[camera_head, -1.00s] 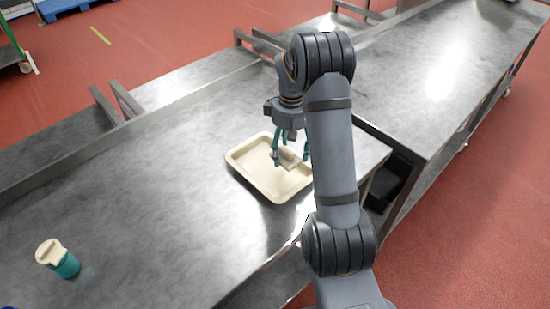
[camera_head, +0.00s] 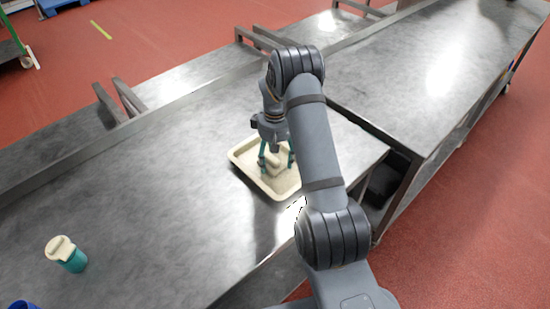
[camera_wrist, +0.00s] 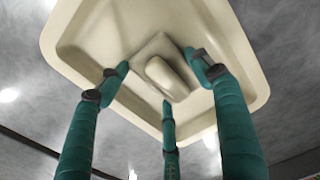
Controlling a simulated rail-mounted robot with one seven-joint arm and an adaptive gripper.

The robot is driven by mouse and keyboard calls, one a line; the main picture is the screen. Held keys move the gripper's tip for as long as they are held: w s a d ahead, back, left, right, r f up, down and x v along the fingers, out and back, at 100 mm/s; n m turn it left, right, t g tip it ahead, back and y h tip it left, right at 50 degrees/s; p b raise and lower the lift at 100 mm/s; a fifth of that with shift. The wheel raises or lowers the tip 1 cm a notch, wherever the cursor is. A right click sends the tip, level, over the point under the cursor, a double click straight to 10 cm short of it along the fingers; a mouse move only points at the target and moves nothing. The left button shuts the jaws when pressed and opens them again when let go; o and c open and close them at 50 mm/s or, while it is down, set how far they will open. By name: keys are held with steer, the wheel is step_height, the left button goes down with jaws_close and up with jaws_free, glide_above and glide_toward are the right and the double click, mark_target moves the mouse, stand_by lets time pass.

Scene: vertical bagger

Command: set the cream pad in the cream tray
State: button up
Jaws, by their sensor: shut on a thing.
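The cream tray (camera_head: 241,146) is a shallow rounded rectangle on the steel table, and its rim fills the upper wrist view (camera_wrist: 62,28). The cream pad (camera_wrist: 166,78) has a square base with a raised oblong grip. In the head view the pad (camera_head: 273,160) shows within the tray's outline. My gripper (camera_head: 277,163) has three teal fingers, pointing down over the tray. I cannot tell whether the pad's underside touches the tray floor.
A blue object (camera_head: 22,305) is cut off at the lower left corner. Metal rails (camera_head: 120,98) stand along the far edge. The table (camera_head: 150,190) between cup and tray is bare.

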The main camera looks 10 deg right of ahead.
steer(key=shift+f, duration=0.25)
steer(key=o, duration=1.4)
steer(key=shift+r, duration=0.1)
steer(key=shift+o, duration=0.3)
step_height(320, 180, up, 12)
steer(key=b, duration=0.1)
steer(key=shift+r, duration=0.2)
step_height(320, 180, down, 13)
steer(key=shift+r, duration=2.3)
